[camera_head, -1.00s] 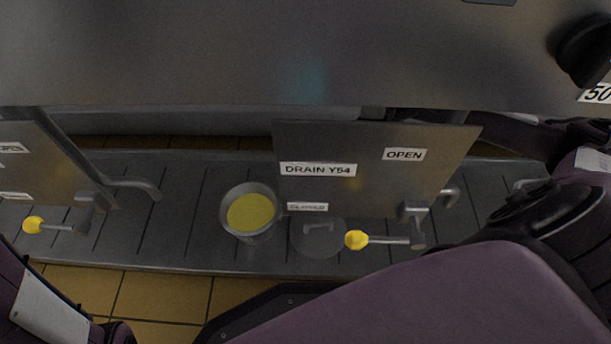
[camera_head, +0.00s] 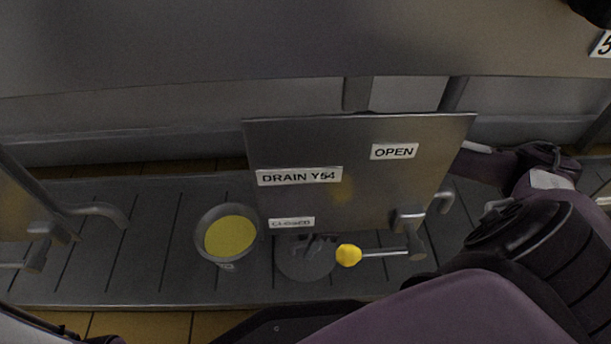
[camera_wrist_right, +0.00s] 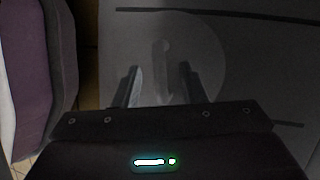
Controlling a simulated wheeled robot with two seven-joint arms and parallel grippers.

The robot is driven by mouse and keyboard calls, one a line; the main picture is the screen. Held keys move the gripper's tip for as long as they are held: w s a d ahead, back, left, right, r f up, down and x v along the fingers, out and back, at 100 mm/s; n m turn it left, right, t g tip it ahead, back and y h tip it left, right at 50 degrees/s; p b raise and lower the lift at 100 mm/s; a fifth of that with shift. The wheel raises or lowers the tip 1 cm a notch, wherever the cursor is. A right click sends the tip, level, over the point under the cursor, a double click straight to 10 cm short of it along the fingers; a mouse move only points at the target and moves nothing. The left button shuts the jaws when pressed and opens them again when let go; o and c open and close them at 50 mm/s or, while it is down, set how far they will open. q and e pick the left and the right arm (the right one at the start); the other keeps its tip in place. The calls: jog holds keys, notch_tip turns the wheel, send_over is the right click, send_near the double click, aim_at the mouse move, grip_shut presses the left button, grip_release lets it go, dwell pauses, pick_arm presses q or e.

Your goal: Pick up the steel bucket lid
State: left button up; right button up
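The steel bucket lid (camera_head: 303,268) is a round grey disc lying on the slatted grate, just right of the bucket, in the head view. My right gripper (camera_head: 318,243) is over it, largely hidden behind the sign panel. In the right wrist view the lid (camera_wrist_right: 208,55) lies ahead, faint and dark, with its upright handle (camera_wrist_right: 162,58) in line with the gap between the fingers. My right gripper (camera_wrist_right: 160,85) is open there, its fingers apart on either side of the handle's line. Contact cannot be told. My left gripper is out of view.
A steel bucket (camera_head: 203,226) with yellow contents stands left of the lid. A metal panel (camera_head: 350,205) labelled DRAIN Y54 overhangs the lid's back. A yellow-knobbed valve lever (camera_head: 348,256) is close to the lid's right edge.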

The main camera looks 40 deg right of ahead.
grip_shut()
jog(key=shift+d+r, duration=0.1)
dwell(0.3)
